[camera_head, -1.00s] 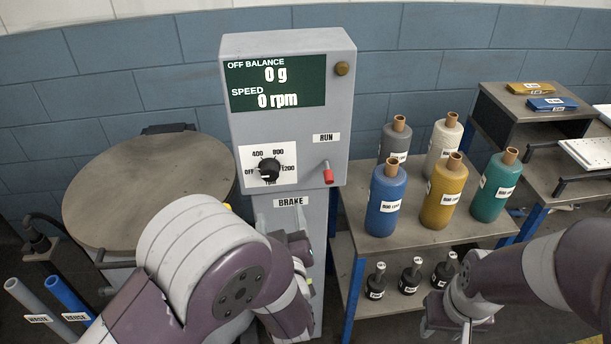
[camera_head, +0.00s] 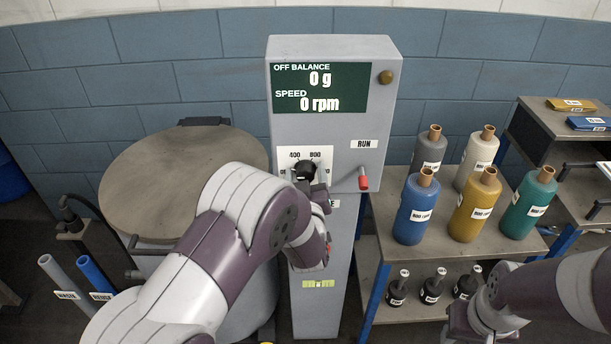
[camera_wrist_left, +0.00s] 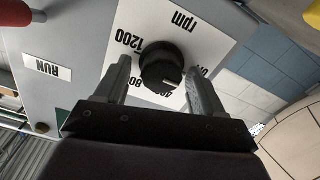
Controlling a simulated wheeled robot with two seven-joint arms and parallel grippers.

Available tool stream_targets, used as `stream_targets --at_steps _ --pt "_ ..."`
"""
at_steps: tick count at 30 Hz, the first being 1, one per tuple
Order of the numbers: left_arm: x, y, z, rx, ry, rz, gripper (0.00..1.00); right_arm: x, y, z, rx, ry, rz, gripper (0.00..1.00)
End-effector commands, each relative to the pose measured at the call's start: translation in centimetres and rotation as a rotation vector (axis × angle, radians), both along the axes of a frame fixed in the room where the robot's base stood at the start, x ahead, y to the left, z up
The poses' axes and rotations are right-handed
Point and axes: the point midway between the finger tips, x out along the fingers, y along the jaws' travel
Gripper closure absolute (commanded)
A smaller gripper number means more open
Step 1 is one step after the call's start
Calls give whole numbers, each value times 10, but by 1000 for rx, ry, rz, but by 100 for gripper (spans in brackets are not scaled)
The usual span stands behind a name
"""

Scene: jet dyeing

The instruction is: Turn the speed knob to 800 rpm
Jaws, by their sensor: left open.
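The black speed knob (camera_head: 304,170) sits on a white dial plate on the front of the grey control box (camera_head: 330,140). The display (camera_head: 318,88) reads 0 rpm and 0 g. In the left wrist view the knob (camera_wrist_left: 160,62) is upside down, with a white mark on its lower side toward the 400 and OFF labels; I cannot tell the exact setting. My left gripper (camera_wrist_left: 160,80) is open, with one finger on each side of the knob and gaps visible. In the head view my left gripper (camera_head: 309,190) partly covers the dial. My right gripper (camera_head: 470,328) is low at right, its fingers unclear.
A red-tipped RUN lever (camera_head: 363,180) is right of the dial. A shelf (camera_head: 400,252) of coloured bottles stands at the right. A large round lid (camera_head: 150,185) is at the left, with grey and blue pipes (camera_head: 92,272) in front.

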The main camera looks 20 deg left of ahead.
Motion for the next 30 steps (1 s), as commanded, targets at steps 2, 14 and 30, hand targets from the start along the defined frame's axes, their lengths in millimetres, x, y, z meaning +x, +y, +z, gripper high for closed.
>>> stream_targets --at_steps 2,14,30 --pt "0 0 0 0 0 0 38 0 0 0 0 0 0 57" --pt "-1 0 0 13 5 1 83 0 0 0 0 0 0 57" --pt "0 -2 0 361 108 -1 83 0 0 6 0 0 0 57"
